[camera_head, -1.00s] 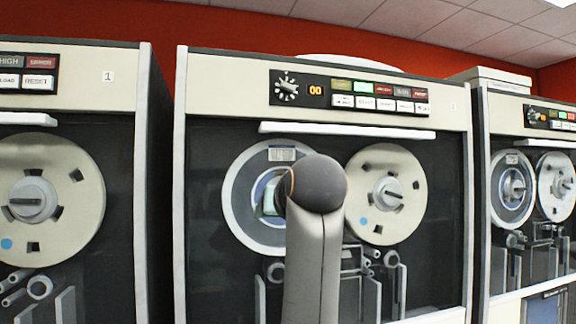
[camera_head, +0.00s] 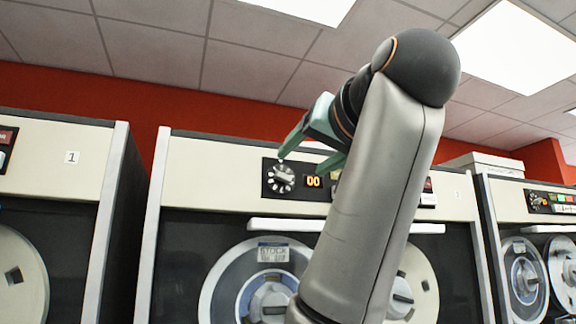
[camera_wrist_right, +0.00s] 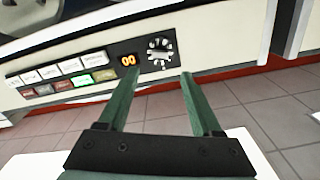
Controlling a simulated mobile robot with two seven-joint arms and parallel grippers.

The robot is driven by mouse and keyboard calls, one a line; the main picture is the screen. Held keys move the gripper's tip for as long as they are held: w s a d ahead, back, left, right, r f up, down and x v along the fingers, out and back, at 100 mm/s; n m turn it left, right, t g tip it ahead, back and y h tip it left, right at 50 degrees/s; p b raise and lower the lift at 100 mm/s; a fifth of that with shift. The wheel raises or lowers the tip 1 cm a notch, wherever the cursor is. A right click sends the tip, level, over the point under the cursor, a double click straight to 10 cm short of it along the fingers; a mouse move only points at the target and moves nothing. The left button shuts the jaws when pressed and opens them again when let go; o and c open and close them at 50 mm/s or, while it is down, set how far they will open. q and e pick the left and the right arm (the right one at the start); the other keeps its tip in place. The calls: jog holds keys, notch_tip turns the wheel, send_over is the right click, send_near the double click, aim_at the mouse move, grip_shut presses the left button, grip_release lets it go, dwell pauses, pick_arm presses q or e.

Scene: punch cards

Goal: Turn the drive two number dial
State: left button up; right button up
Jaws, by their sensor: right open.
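The number dial (camera_head: 281,179) is a dark round knob with a pale pointer bar and white marks, on the black panel of the middle tape drive cabinet (camera_head: 215,165). An orange display (camera_head: 313,181) beside it reads 00. In the right wrist view the dial (camera_wrist_right: 160,52) appears upside down, just beyond the fingertips and nearer the right finger. My right gripper (camera_head: 305,160) has green fingers, open and empty, in front of the dial panel; one fingertip is near the dial's upper edge. It also shows in the wrist view (camera_wrist_right: 157,80). I see no contact. My left gripper is not in view.
My right arm hides much of the panel's button rows, which show in the wrist view (camera_wrist_right: 65,72). A white ledge (camera_head: 283,225) runs below the panel. Cabinet 1 (camera_head: 60,160) stands left, another cabinet (camera_head: 510,200) right.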

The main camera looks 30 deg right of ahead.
aim_at(285, 175)
jog(key=p+x, duration=0.2)
jog(key=x, duration=0.4)
jog(key=shift+w+d, duration=0.1)
jog(key=shift+w, duration=0.15)
jog(key=shift+x, duration=0.8)
jog(key=shift+c, duration=0.2)
grip_shut()
